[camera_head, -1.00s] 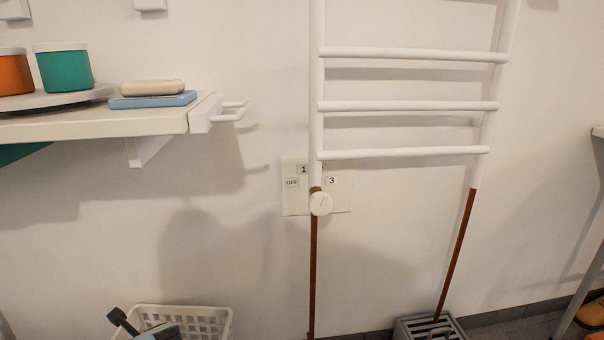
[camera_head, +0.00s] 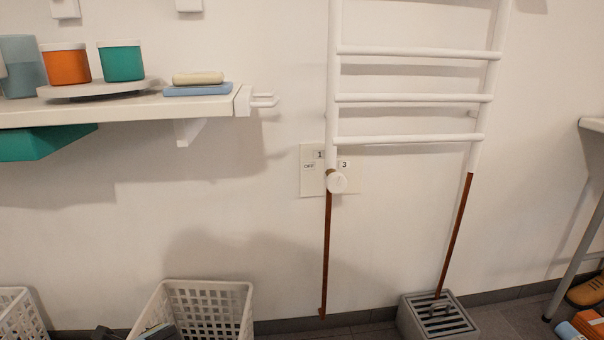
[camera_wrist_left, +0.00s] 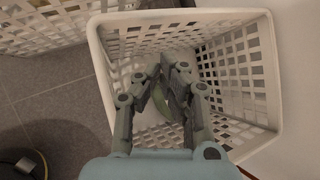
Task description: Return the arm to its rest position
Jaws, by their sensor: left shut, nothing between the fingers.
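My left gripper (camera_wrist_left: 170,88) is shut and empty in the left wrist view, with its grey fingertips close together over the inside of a white slotted basket (camera_wrist_left: 275,85). A pale green object (camera_wrist_left: 160,104) shows behind the fingers, apparently in the basket; most of it is hidden. In the head view the same basket (camera_head: 246,300) stands on the floor by the wall, and dark parts of my left arm show at the bottom edge in front of it. My right gripper is not in view.
A second white basket (camera_head: 22,318) stands at left. Above, a wall shelf (camera_head: 205,106) holds cups, a soap and a blue dish. A towel radiator (camera_head: 415,98) with brown pipes and a grey grated box (camera_head: 465,325) are at right. A table (camera_head: 592,126) and shoes (camera_head: 588,292) are far right.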

